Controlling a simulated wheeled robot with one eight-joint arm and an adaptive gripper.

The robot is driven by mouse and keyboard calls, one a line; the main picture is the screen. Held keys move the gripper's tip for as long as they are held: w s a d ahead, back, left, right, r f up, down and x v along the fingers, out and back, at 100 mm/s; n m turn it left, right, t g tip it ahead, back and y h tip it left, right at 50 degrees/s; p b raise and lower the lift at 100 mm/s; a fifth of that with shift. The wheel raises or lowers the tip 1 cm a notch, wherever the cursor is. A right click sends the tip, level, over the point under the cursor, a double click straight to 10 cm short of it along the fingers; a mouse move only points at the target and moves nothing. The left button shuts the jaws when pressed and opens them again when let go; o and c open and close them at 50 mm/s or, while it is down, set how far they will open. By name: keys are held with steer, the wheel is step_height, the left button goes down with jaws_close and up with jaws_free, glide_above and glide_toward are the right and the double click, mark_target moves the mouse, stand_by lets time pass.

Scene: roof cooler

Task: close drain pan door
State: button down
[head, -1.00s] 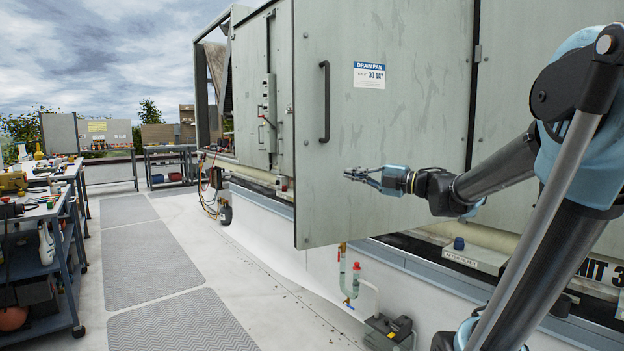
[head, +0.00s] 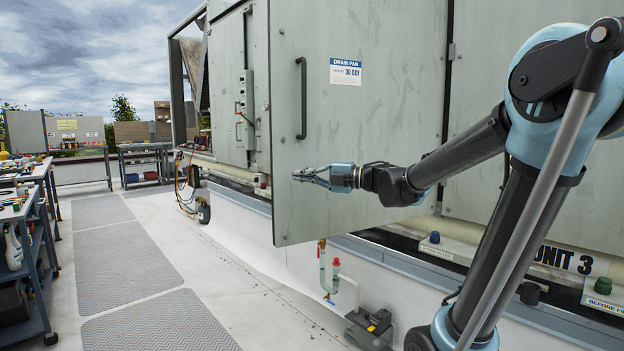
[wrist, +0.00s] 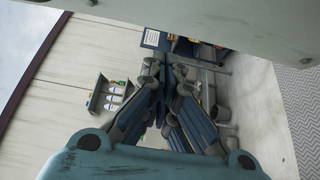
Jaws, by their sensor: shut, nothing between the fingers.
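The drain pan door (head: 390,120) is a grey-green metal panel with a blue-and-white "DRAIN PAN" label (head: 345,71) and a dark vertical handle (head: 302,98) near its left edge. It stands ajar, its left and lower edges out from the cooler body. My gripper (head: 298,175) is shut and empty. It is in front of the door's lower left part, below the handle, pointing left. I cannot tell whether it touches the door. In the wrist view my gripper (wrist: 160,70) shows shut fingers, with a pale panel edge across the top.
Pipes with a red valve (head: 335,262) and a small pump box (head: 368,328) stand below the door. A cabinet panel with a switch box (head: 245,110) is to the left. Workbenches (head: 30,215) line the far left. The matted walkway (head: 130,262) is clear.

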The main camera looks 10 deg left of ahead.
mark_target(275, 172)
steer(key=shift+w+a, duration=0.95)
steer(key=shift+a, duration=0.2)
steer(key=shift+w+a, duration=0.9)
steer(key=shift+a, duration=0.25)
